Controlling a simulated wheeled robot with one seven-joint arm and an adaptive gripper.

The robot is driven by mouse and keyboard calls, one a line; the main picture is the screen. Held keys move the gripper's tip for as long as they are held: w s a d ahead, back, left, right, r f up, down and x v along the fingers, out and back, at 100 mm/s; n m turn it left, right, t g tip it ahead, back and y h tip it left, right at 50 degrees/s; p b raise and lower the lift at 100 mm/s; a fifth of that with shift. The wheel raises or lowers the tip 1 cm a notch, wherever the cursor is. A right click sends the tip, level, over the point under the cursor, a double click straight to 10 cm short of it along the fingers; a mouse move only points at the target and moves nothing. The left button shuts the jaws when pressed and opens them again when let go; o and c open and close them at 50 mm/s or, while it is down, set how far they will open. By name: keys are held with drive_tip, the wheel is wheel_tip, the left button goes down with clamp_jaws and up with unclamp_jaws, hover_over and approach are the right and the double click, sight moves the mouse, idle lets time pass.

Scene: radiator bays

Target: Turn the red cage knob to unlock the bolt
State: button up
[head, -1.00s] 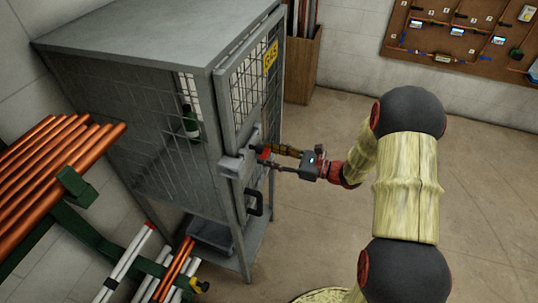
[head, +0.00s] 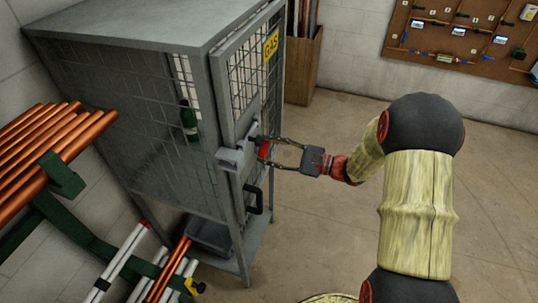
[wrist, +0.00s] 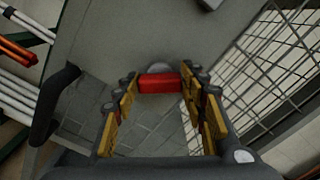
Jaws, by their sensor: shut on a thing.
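The red cage knob (head: 264,149) sits on the front of the grey mesh gas cage (head: 130,32), beside the lock housing (head: 230,158). In the wrist view the red knob (wrist: 160,83) shows as a bar lying across the picture, with a pale round base behind it. My gripper (head: 272,148) reaches the knob from the right. In the wrist view my gripper (wrist: 160,88) has one finger at each end of the bar and is shut on it. The bolt cannot be made out clearly. A black door handle (head: 254,199) is below the knob.
Copper pipes (head: 50,140) lie on a green rack (head: 62,178) at the left. A green bottle (head: 188,120) stands inside the cage. A wooden bin (head: 303,65) is behind it. The floor right of the cage is clear.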

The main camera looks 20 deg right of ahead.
drive_tip(key=n+b, duration=0.3)
drive_tip(key=b, duration=0.1)
drive_tip(key=n+b, duration=0.2)
drive_tip(key=shift+f+n, duration=0.3)
drive_tip(key=shift+f, duration=0.05)
drive_tip(key=n+b, duration=0.4)
drive_tip(key=b, duration=0.1)
drive_tip(key=shift+s+n+b, duration=0.1)
drive_tip(key=shift+n+b, duration=0.2)
drive_tip(key=shift+b, duration=0.05)
drive_tip(key=o, duration=1.2)
drive_tip(key=shift+r, duration=0.1)
drive_tip(key=v, duration=1.2)
